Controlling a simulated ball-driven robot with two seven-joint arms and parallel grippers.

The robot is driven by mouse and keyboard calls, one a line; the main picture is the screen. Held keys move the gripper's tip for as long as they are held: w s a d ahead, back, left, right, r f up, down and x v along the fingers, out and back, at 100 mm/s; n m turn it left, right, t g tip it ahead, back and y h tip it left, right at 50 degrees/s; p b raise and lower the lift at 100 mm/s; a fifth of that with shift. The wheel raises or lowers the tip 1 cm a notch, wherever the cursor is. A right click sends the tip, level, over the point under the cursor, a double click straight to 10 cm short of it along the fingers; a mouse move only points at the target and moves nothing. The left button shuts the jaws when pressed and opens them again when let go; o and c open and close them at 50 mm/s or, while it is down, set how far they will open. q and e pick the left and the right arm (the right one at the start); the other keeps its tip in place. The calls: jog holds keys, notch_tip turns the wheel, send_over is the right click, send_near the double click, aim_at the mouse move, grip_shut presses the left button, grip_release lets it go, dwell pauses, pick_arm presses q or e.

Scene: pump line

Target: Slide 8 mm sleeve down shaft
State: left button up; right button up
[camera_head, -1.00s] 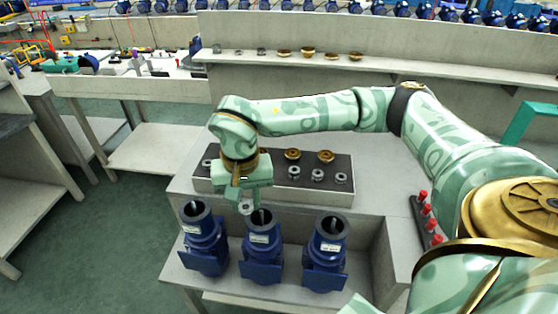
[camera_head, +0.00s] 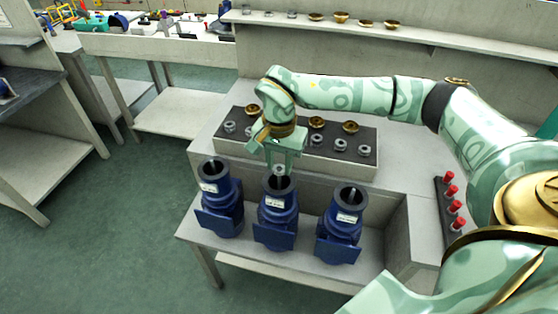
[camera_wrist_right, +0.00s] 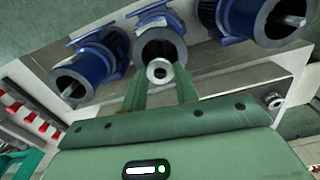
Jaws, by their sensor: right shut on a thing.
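Three blue pumps with open round mouths stand in a row: a left pump (camera_head: 218,205), a middle pump (camera_head: 277,217) and a right pump (camera_head: 340,232). My right gripper (camera_head: 280,167) points down over the middle pump and is shut on a small grey metal sleeve (camera_head: 279,171). In the right wrist view the sleeve (camera_wrist_right: 159,71) sits between the fingertips, in front of the middle pump's dark mouth (camera_wrist_right: 160,42). The middle shaft is largely hidden by the sleeve and gripper; I cannot tell whether the sleeve is around it. My left gripper is out of view.
A tray (camera_head: 322,165) behind the pumps holds several grey rings and brass parts. Several red knobs (camera_head: 455,207) stand on a strip at the right. A shelf (camera_head: 450,63) with small parts runs along the back. Open floor lies at the left.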

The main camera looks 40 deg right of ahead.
jog(key=shift+f, duration=0.15)
jog(key=shift+f, duration=0.1)
jog(key=shift+f, duration=0.25)
jog(key=shift+f, duration=0.6)
dwell(0.8)
jog(key=o, duration=1)
notch_tip(320, 180, up, 16)
jog(key=p, duration=0.4)
jog(key=shift+r, duration=0.2)
